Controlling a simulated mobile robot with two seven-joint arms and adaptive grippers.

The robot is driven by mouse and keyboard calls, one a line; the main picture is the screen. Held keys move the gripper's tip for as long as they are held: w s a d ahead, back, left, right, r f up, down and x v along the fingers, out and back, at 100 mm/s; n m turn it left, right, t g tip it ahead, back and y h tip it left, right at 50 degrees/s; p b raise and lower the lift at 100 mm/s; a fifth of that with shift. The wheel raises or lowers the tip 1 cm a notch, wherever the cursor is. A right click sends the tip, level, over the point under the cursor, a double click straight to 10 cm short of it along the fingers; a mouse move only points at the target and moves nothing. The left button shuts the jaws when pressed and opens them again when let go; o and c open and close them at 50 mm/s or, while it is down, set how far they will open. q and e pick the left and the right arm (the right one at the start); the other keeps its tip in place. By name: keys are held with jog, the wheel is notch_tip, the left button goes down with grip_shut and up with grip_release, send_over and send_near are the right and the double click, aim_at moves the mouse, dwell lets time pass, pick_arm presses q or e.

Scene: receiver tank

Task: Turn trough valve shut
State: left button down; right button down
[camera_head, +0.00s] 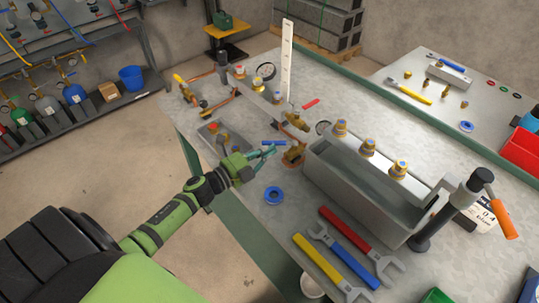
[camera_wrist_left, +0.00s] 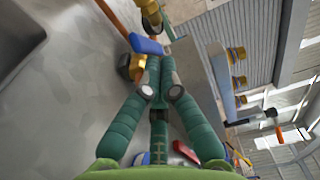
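The trough valve has a brass body (camera_head: 293,155) and a blue lever handle (camera_head: 275,143), beside the left end of the grey trough (camera_head: 335,180). In the wrist view the blue handle (camera_wrist_left: 145,44) lies just beyond my fingertips, with brass parts (camera_wrist_left: 130,67) close by. My left gripper (camera_head: 270,150) reaches in from the left, close to the handle. In the wrist view its fingers (camera_wrist_left: 160,62) converge and their tips look together, with nothing clearly between them. Whether the tips touch the handle, I cannot tell. My right gripper is not in view.
A blue ring (camera_head: 274,196) lies in front of the valve. Red (camera_head: 345,228), blue (camera_head: 340,255) and yellow (camera_head: 318,262) wrenches lie at the front. A lever with a red handle (camera_head: 311,103), a gauge (camera_head: 265,71) and a white upright scale (camera_head: 287,60) stand behind.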

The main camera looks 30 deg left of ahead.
aim_at(265, 141)
pick_arm(q)
jog(key=shift+w+a+f+m+g+h+b, duration=0.1)
jog(key=shift+w+a+m+g+h+b, duration=0.35)
jog(key=shift+m+h+b, duration=0.55)
jog(key=shift+w+a+f+m+g+h+b, duration=0.1)
jog(key=shift+w+a+m+g+h+b, duration=0.4)
jog(key=shift+b, duration=0.85)
jog(key=shift+w+a+f+m+g+h+b, duration=0.15)
jog(key=shift+m+g+h+b, duration=0.4)
jog(key=shift+h+b, duration=0.6)
jog(key=shift+w+a+r+g+h+b, duration=0.15)
jog(key=shift+w+r+g+h+b, duration=0.15)
jog(key=shift+b, duration=0.2)
jog(key=shift+w+a, duration=0.15)
jog(key=shift+w, duration=0.25)
